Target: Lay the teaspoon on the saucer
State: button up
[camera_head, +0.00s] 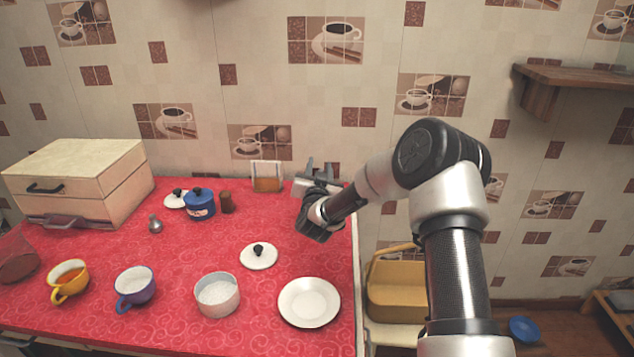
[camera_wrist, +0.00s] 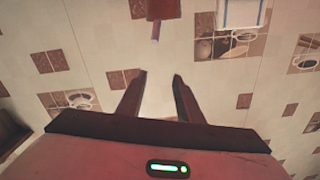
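The saucer (camera_head: 309,302) is a white round dish, empty, near the front right of the red counter in the head view. I cannot make out a teaspoon in either view. My gripper (camera_head: 319,168) is over the back right of the counter, well behind the saucer, with its fingers pointing toward the wall. In the wrist view my gripper (camera_wrist: 160,76) has its two fingers apart with nothing between them, only tiled wall beyond.
A white lid (camera_head: 259,257) and white pot (camera_head: 217,296) lie left of the saucer. Purple (camera_head: 135,288) and yellow (camera_head: 68,281) cups stand at front left. A blue pot (camera_head: 199,206), brown jar (camera_head: 227,203) and holder (camera_head: 267,177) stand behind. A cream box (camera_head: 80,180) fills the back left.

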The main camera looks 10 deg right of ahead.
notch_tip(320, 180, down, 7)
jog(key=b, duration=0.2)
jog(key=w+d, duration=0.1)
jog(key=w, duration=0.6)
jog(key=shift+w+f+b, duration=0.15)
jog(key=shift+w+b, duration=0.05)
jog(key=shift+b, duration=0.25)
jog(key=shift+d, duration=0.1)
grip_shut()
